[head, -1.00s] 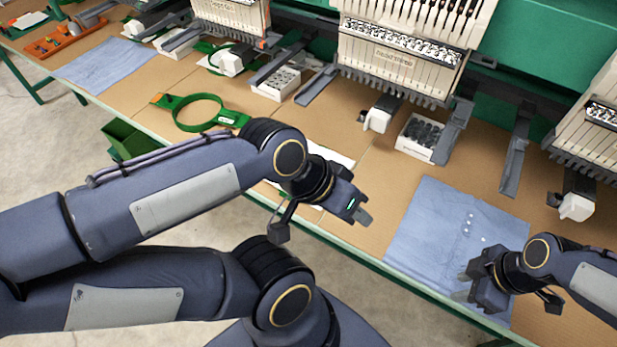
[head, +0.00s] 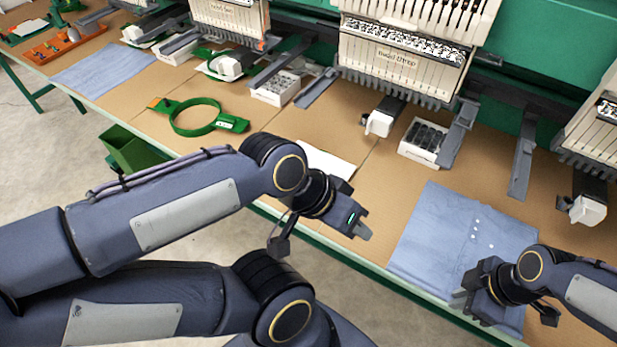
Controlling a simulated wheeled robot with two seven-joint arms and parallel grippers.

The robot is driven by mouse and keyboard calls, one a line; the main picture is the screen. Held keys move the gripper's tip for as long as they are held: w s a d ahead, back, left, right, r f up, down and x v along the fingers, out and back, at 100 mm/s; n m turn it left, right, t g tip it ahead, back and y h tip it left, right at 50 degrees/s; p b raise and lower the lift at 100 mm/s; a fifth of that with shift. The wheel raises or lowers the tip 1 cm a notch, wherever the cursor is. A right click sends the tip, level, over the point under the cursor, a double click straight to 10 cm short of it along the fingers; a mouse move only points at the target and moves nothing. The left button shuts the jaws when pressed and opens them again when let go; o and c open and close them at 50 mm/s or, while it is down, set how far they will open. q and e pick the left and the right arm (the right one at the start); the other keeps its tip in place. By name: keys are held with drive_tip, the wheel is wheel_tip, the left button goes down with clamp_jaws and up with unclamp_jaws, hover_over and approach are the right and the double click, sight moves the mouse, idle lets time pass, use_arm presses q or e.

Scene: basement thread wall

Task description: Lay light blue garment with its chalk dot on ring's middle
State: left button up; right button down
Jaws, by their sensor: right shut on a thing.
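A light blue garment (head: 437,228) lies flat on the table at the right, with several small white dots on it. One dot (head: 491,246) sits apart from a row; I cannot tell which is chalk. My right gripper (head: 466,295) is shut on the garment's near edge and hides part of it. My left gripper (head: 362,231) hangs near the table's front edge, left of the garment, touching nothing visible; its finger gap cannot be made out. A green ring (head: 175,125) with side brackets lies on the table at left centre.
Another light blue cloth (head: 105,68) lies at the far left near an orange tray (head: 62,45). A white sheet (head: 325,162) lies partly behind my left arm. Machine heads (head: 395,65) and boxes (head: 422,141) line the back. A green bin (head: 140,150) hangs at the front edge.

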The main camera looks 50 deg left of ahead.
drive_tip(key=shift+a+p+v, duration=0.2)
drive_tip(key=shift+p+v, duration=0.4)
drive_tip(key=shift+v, duration=0.25)
drive_tip(key=shift+a+p+v, duration=0.15)
drive_tip(key=shift+p+v, duration=0.5)
drive_tip(key=shift+v, duration=0.15)
drive_tip(key=shift+a+p+v, duration=0.2)
drive_tip(key=shift+p+v, duration=0.4)
drive_tip(key=shift+v, duration=0.25)
drive_tip(key=shift+s, duration=0.15)
